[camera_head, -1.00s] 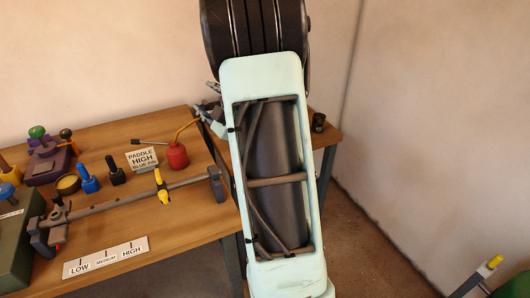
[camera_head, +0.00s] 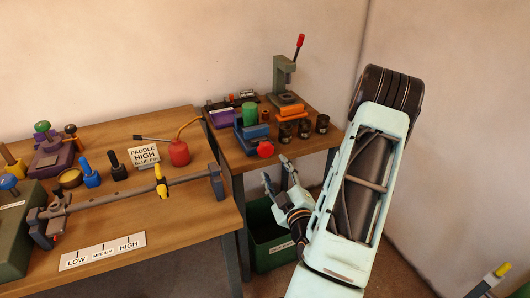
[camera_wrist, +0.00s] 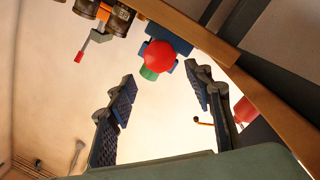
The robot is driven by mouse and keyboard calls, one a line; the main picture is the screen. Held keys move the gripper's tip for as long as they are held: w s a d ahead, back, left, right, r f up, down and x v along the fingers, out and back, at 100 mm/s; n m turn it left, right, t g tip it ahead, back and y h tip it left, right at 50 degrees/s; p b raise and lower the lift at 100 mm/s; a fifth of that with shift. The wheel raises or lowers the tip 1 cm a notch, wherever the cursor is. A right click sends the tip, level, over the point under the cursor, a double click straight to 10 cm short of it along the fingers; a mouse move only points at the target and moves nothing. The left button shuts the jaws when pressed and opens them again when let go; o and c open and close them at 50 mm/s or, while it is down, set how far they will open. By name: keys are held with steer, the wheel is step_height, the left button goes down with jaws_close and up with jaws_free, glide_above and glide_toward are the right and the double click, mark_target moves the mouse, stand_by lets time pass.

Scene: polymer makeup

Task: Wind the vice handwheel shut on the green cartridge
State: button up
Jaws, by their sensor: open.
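The blue vice (camera_head: 247,132) stands on the small rear bench, with its red handwheel (camera_head: 265,149) facing the front edge. The green cartridge (camera_head: 250,113) stands upright at the vice; I cannot tell how tightly the jaws sit around it. My gripper (camera_head: 278,173) is open and empty, in front of and below the handwheel, apart from it. In the wrist view, the red handwheel (camera_wrist: 160,55) shows beyond and between the spread fingers of my gripper (camera_wrist: 162,80), partly covering the green cartridge (camera_wrist: 149,73).
Dark cans (camera_head: 304,128), an orange block (camera_head: 291,110) and a green press (camera_head: 285,80) stand right of and behind the vice. A green bin (camera_head: 262,235) sits below. The left bench holds a red oil can (camera_head: 179,153) and a metal bar fixture (camera_head: 120,200).

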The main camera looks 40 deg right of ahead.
mark_target(266, 152)
steer(key=b+x, duration=0.1)
steer(key=b, duration=0.2)
steer(key=b+x, duration=0.2)
steer(key=b, duration=0.2)
steer(key=b+x, duration=0.2)
steer(key=b, duration=0.1)
steer(key=shift+f, duration=0.25)
steer(key=x, duration=0.5)
steer(key=shift+w+d+r, duration=0.1)
steer(key=shift+w+r, duration=0.1)
steer(key=shift+w, duration=0.1)
steer(key=c, duration=0.9)
